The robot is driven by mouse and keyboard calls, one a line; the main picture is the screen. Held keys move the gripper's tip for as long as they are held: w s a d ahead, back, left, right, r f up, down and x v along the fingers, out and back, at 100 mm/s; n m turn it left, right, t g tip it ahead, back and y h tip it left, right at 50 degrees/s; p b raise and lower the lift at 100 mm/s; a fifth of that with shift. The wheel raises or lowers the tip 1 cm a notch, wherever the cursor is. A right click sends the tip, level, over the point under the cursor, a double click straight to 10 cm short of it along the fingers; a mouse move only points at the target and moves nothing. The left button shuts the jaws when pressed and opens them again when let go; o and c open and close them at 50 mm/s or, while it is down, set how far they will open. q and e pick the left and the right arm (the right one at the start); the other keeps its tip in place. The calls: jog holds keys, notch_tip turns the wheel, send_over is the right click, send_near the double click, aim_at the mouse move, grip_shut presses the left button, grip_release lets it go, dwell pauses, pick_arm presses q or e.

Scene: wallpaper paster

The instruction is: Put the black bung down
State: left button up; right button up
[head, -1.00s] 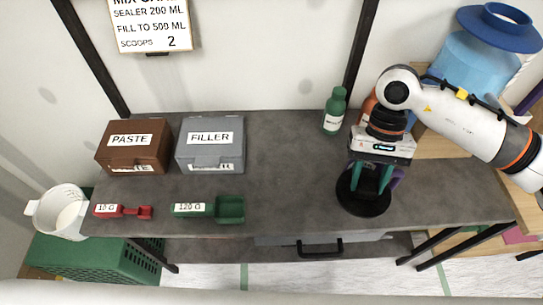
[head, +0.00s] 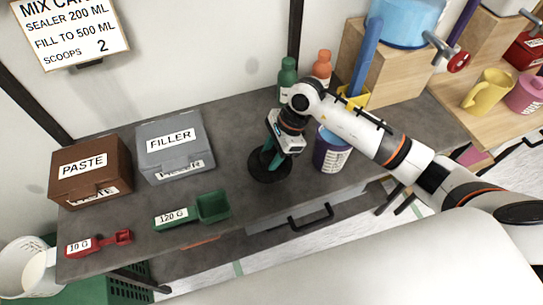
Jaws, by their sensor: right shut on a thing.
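The black bung (head: 265,171) shows as a round black disc below my right gripper (head: 273,156), over the middle of the grey workbench (head: 240,204). The teal fingers of my right gripper are shut on it from above, and the fingers hide part of its upper side. The bung's underside is hidden, so I cannot tell whether it touches the bench top. My left gripper is not in view.
A purple tub (head: 331,152) stands close right of the bung. Green (head: 287,78) and orange (head: 322,68) bottles stand behind. The filler box (head: 173,148), paste box (head: 90,174), green scoop (head: 212,207) and red scoop (head: 120,237) are left. Bench left of the bung is clear.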

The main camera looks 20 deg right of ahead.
notch_tip(320, 180, down, 4)
jog(key=shift+f+p, duration=0.15)
jog(key=shift+p, duration=0.3)
jog(key=shift+f, duration=0.1)
jog(key=shift+f+b, duration=0.15)
jog(key=shift+b, duration=0.15)
jog(key=o, duration=1.1)
